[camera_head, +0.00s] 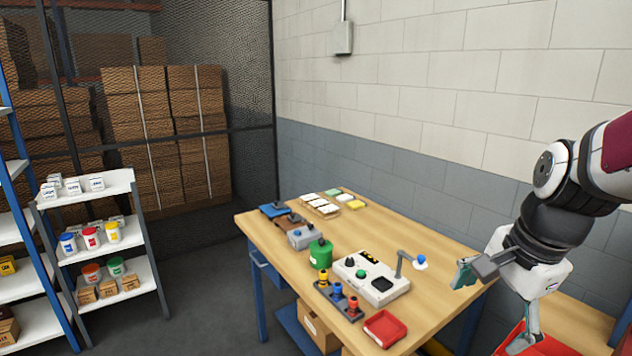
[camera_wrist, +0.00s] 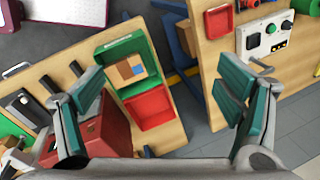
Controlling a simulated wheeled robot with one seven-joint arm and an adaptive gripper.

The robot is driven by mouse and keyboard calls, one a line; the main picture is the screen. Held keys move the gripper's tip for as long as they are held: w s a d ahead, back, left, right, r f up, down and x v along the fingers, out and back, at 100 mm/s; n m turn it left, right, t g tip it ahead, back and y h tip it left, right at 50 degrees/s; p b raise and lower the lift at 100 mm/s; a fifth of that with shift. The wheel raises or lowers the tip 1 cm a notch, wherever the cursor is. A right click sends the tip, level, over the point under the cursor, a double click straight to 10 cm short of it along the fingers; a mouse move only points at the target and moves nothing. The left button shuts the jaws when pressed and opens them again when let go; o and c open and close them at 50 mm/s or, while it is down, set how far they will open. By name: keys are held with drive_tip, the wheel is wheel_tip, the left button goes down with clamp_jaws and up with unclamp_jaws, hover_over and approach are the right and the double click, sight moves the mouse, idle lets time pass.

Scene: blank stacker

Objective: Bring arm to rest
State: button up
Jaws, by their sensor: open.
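My gripper (camera_head: 495,306) is at the right of the head view, in the air beside the right end of the wooden workbench (camera_head: 262,233). Its teal-padded fingers are spread wide. In the wrist view my gripper (camera_wrist: 163,92) shows both fingers apart, with nothing held between them. My arm reaches in from the right edge of the head view and is bent downward at the wrist.
The workbench bears a control box (camera_head: 372,279), a green canister (camera_head: 320,254) and a red tray (camera_head: 387,328). Below my gripper, a second bench holds a green tray (camera_wrist: 112,52) with a brown box and a red bin (camera_wrist: 149,108). A shelf (camera_head: 85,199) stands left; floor between is clear.

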drive_tip(key=s+a+r+n+t, duration=0.2)
drive_tip(key=s+a+r+n, duration=0.4)
drive_tip(key=n, duration=0.9)
drive_tip(key=shift+s+a+r+n+t+b, duration=0.35)
drive_tip(key=shift+s+a, duration=1.05)
drive_tip(key=shift+a, duration=0.5)
